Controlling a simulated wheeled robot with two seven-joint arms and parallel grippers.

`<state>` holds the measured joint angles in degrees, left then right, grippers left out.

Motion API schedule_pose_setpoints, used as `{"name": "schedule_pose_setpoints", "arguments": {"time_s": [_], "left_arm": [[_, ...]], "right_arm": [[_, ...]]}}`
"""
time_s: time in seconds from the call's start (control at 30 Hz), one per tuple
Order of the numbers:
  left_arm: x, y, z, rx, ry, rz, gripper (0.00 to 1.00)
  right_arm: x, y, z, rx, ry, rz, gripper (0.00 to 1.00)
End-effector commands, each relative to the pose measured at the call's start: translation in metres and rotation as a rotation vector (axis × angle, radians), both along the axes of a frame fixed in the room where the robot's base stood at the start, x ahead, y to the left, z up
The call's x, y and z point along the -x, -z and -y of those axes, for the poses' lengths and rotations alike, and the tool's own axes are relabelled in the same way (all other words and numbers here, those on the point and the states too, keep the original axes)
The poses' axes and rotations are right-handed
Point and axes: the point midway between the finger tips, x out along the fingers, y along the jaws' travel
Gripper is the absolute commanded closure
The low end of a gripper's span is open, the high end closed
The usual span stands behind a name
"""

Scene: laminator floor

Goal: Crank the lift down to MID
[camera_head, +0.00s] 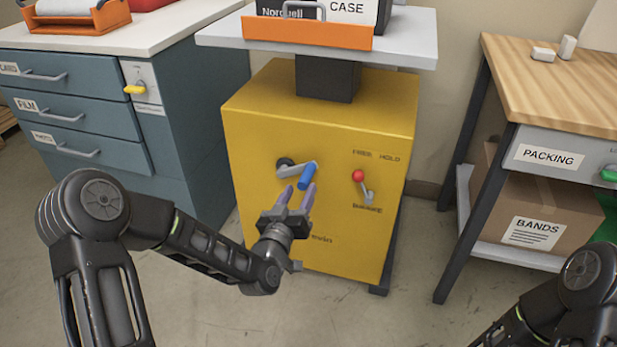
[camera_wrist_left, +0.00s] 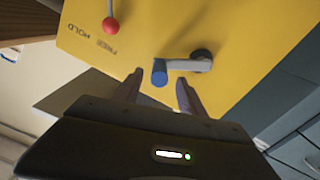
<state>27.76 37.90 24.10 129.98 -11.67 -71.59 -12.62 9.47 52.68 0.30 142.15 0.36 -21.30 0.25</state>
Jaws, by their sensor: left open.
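The yellow lift cabinet (camera_head: 340,230) stands in the middle of the head view. On its front is a crank with a grey arm (camera_head: 291,170) and a blue handle (camera_head: 307,175). My left gripper (camera_head: 298,192) is open in front of the crank. In the left wrist view the blue handle (camera_wrist_left: 160,72) shows between the two open fingertips (camera_wrist_left: 162,82), with no clear contact. The brake lever with a red knob (camera_head: 358,176) sits right of the crank, under the FREE and HOLD labels. My right gripper is outside the view; only part of my right arm shows.
The lift's grey platform (camera_head: 408,38) carries an orange tray (camera_head: 305,32) with a case. A blue drawer cabinet (camera_head: 110,120) stands close on the left. On the right is a wooden bench (camera_head: 560,85) with a carton (camera_head: 530,208) below. The floor in front is clear.

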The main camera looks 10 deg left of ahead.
Motion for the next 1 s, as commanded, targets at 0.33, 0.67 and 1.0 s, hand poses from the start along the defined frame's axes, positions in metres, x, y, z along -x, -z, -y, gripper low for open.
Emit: {"name": "schedule_pose_setpoints", "arguments": {"time_s": [0.33,0.67,1.0], "left_arm": [[-0.045,0.002,0.004,0.002,0.001,0.001,0.53],[-0.074,0.001,0.006,0.002,0.001,-0.001,0.53],[-0.074,0.000,0.005,0.001,0.001,-0.001,0.63]], "right_arm": [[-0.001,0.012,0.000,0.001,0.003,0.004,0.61],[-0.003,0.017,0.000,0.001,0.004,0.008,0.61],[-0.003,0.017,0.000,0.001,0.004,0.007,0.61]]}}
